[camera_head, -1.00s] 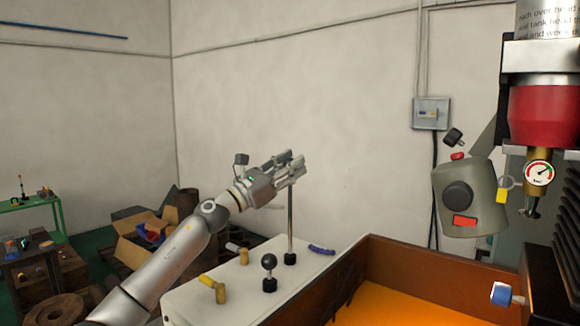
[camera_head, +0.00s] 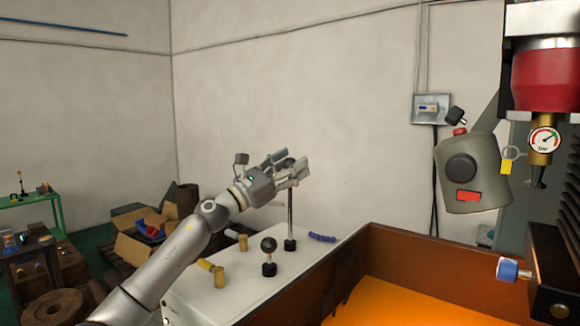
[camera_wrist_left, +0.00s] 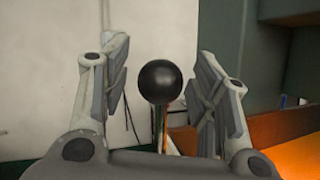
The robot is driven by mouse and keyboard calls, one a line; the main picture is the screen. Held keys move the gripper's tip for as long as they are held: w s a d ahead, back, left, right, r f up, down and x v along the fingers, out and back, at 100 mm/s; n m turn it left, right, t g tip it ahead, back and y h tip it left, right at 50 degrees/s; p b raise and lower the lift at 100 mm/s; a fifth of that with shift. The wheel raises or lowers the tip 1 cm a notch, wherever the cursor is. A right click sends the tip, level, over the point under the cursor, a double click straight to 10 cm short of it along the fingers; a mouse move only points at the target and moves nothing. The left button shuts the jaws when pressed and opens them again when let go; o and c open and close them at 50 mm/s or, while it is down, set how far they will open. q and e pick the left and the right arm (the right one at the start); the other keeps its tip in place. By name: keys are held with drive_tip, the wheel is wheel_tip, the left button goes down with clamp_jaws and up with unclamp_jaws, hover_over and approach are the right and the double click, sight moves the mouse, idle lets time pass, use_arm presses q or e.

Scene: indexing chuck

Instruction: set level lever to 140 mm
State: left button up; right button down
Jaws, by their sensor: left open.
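A tall thin lever rod (camera_head: 290,212) stands upright on the white panel (camera_head: 235,285). My left gripper (camera_head: 292,163) is at its top, with the fingers spread. In the left wrist view a black ball knob (camera_wrist_left: 160,82) on a rod sits between the open fingers, with a visible gap on each side. A shorter lever with a black ball (camera_head: 268,245) stands in front of the tall one. I cannot read any millimetre scale. My right gripper is out of view.
Yellow handles (camera_head: 217,272) and a blue-purple handle (camera_head: 322,238) are on the panel. A brown-walled tray (camera_head: 400,252) with an orange floor is to the right. A grey box with a red switch (camera_head: 467,197) and a pressure gauge (camera_head: 544,140) hang at the right.

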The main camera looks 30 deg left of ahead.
use_arm(q)
drive_tip(key=v, duration=1.2)
idle(0.5)
drive_tip(key=shift+f, duration=0.1)
idle(0.4)
